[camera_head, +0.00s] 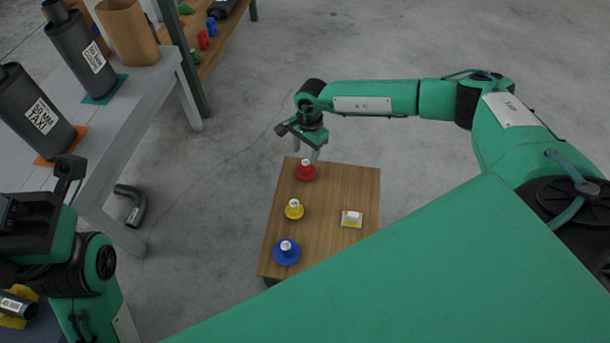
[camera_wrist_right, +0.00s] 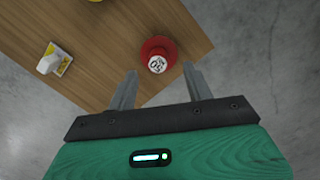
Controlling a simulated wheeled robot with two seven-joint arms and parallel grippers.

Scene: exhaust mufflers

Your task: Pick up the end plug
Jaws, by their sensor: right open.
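Three end plugs stand in a row on a small wooden table (camera_head: 335,190): a red plug (camera_head: 306,171) at the far end, a yellow plug (camera_head: 294,209) in the middle and a blue plug (camera_head: 287,252) at the near end. My right gripper (camera_head: 314,155) is open above the far edge of the table, close to the red plug. In the right wrist view the red plug (camera_wrist_right: 158,54) with its white labelled top lies just beyond the two spread fingers (camera_wrist_right: 160,85), with nothing between them. My left arm is at the lower left; its fingertips cannot be made out.
A grey bench (camera_head: 150,95) at the left holds dark cylinders (camera_head: 80,52) and a brown one (camera_head: 127,32). A bent pipe (camera_head: 132,204) lies on the floor.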

